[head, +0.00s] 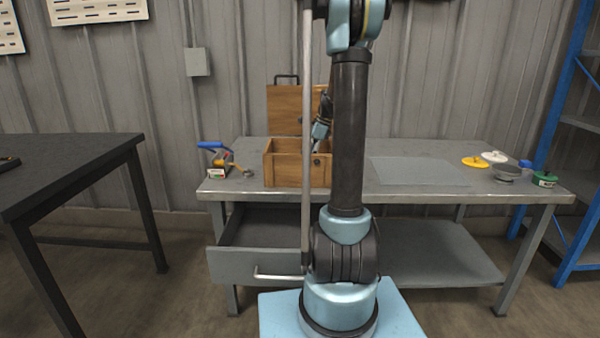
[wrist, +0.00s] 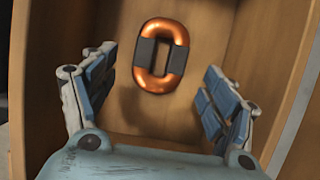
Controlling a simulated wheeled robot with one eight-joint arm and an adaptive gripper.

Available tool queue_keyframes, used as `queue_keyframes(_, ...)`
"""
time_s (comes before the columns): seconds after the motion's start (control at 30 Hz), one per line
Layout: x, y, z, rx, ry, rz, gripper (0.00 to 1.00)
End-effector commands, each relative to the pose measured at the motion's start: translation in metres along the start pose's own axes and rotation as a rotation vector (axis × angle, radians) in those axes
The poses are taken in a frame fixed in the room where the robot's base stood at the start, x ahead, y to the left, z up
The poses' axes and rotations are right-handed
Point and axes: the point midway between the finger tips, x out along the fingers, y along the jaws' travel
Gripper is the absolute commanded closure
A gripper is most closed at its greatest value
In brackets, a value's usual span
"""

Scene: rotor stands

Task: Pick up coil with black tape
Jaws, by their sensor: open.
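The coil with black tape (wrist: 161,55) is a copper-coloured oval ring with a black band on each long side. In the wrist view it lies in the wooden box (wrist: 45,60), at the upper middle. My gripper (wrist: 160,90) is open and empty, its two fingers spread on either side with the coil seen between and beyond them. The fingers do not touch the coil. In the head view my arm partly covers the wooden box (head: 282,162), whose lid is raised; the coil is hidden there.
The box stands on a grey workbench (head: 240,190) with an open drawer (head: 250,262) below. A blue-handled tool (head: 214,150) stands left of the box. A yellow disc (head: 475,162), a white disc (head: 494,156), a grey bowl (head: 507,173) and a green spool (head: 544,179) are at right.

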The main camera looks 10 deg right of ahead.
Motion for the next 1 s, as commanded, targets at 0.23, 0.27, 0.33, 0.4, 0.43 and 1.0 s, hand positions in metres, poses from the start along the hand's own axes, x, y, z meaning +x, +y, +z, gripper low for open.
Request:
queue_keyframes(0.23, 0.033, 0.000, 0.007, -0.002, 0.000, 0.001, 0.22)
queue_keyframes(0.27, 0.035, 0.000, 0.007, -0.002, 0.000, 0.001, 0.22)
queue_keyframes(0.33, 0.040, -0.001, 0.007, -0.001, 0.000, 0.001, 0.22)
queue_keyframes(0.4, 0.042, 0.000, 0.007, -0.001, 0.000, 0.001, 0.22)
queue_keyframes(0.43, 0.042, 0.000, 0.007, -0.001, 0.000, 0.001, 0.22)
queue_keyframes(1.0, 0.042, 0.000, 0.007, -0.001, 0.000, 0.000, 0.81)
